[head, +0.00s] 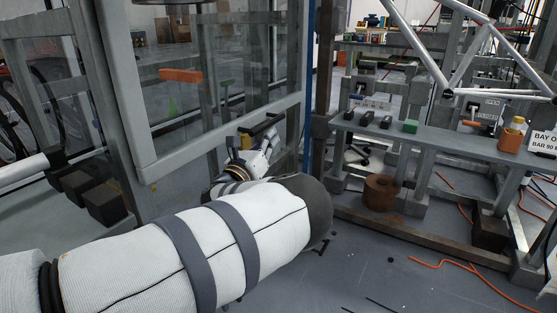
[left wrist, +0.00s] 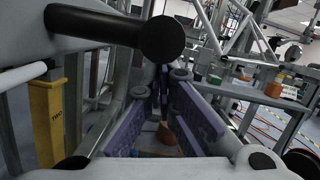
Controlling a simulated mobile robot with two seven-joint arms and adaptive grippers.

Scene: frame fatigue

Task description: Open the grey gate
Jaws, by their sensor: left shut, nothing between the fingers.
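The grey gate (head: 140,100) fills the left and middle of the head view, a grey frame around see-through panels. I cannot tell whether it stands ajar. My left arm reaches in from the left, and my left gripper (head: 262,138) is close to the gate's lower right part. In the left wrist view the purple-padded fingers (left wrist: 164,88) come together at their tips with nothing between them. A dark round-ended bar (left wrist: 105,26) crosses above the fingers there; I cannot tell whether they touch it. My right gripper is not in view.
A grey workbench (head: 450,143) at the right carries small dark blocks, a green block (head: 410,126) and an orange cup (head: 510,140). A rusty cylinder (head: 381,192) stands below. Orange cable (head: 470,267) lies on the floor. A yellow post (left wrist: 55,120) stands left in the wrist view.

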